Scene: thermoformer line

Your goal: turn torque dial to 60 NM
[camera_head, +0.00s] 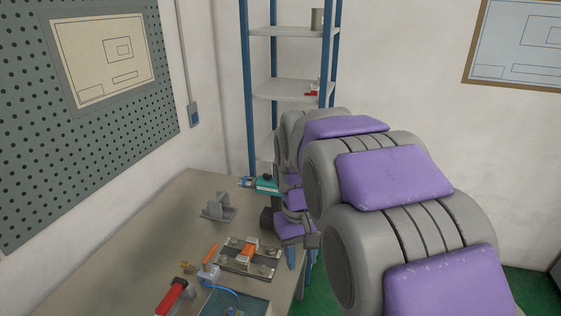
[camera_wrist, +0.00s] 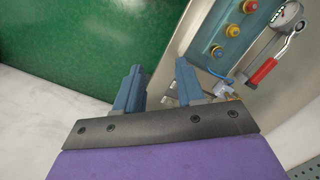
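A round white dial (camera_wrist: 289,13) shows at the upper right corner of the wrist view, near the head of a red-handled wrench (camera_wrist: 264,71). Its markings and pointer are too small to read. The red handle also shows at the bottom of the head view (camera_head: 172,297), where I cannot make out the dial. My gripper (camera_wrist: 160,82) is open and empty. Its two blue fingers stand well apart, to the left of the wrench and dial and touching neither. In the head view my arm hides part of the right table edge.
A blue panel (camera_wrist: 213,36) carries several yellow and red knobs. An orange block (camera_head: 247,251) sits in a metal fixture on the table (camera_head: 150,233). Shelves (camera_head: 285,91) rise beyond. The table's left part is clear.

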